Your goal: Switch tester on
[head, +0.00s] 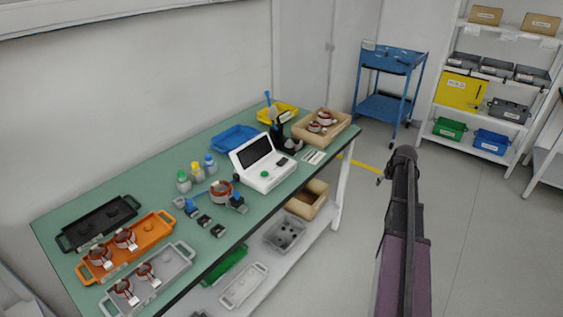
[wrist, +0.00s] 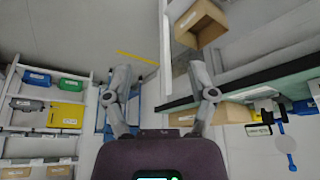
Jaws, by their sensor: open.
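The tester (head: 281,178) is a white console with a raised dark screen (head: 254,151), standing on the green workbench (head: 228,245). A green round button (head: 264,174) shows on its sloped front panel. The screen looks dark. A copper-wound stator (head: 221,190) sits left of the tester among blue clamp-like parts (head: 238,203). My gripper (wrist: 160,75) is open and empty in the wrist view, its two fingers spread apart over the floor. It is away from the tester, which I cannot make out in that view. In the head view my arm stands right of the bench.
Orange (head: 165,233) and grey (head: 183,252) trays with stators lie at the bench's near left, beside a black tray (head: 78,231). Bottles (head: 197,172) stand behind the stator. A cardboard box (head: 343,123) is at the far end. A blue cart (head: 391,65) stands beyond.

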